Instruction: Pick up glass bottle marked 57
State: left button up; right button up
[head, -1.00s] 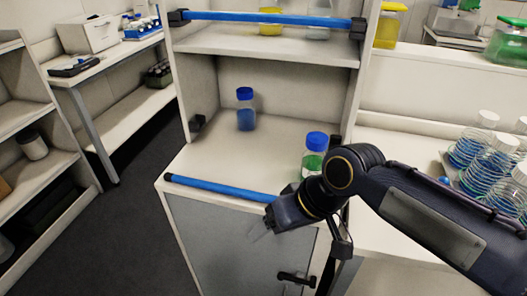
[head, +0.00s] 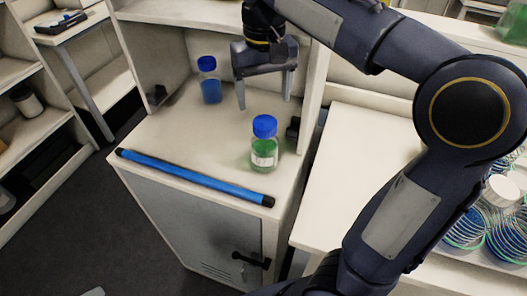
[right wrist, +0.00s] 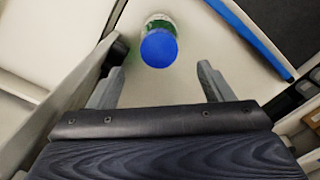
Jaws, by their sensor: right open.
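A glass bottle with green liquid, a blue cap and a white label (head: 264,150) stands upright on the cabinet's lower shelf near its right side. Its number is too small to read. A second blue-capped bottle, with blue liquid (head: 210,82), stands further back and left; I see no readable mark on it. My right gripper (head: 265,97) is open and empty, fingers pointing down, above and behind the green bottle. In the right wrist view the green bottle (right wrist: 160,45) shows cap-first just beyond and between the open fingertips (right wrist: 160,74). My left gripper is not in view.
A blue bar (head: 190,178) runs along the shelf's front edge. The cabinet's right side panel (head: 314,80) rises close beside my right gripper.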

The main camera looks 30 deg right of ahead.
aim_at(265, 122)
notch_tip(265, 122, down, 9)
jog(key=shift+s+d+f+b, duration=0.1)
jog(key=shift+b, duration=0.3)
grip_shut()
dwell(0.6)
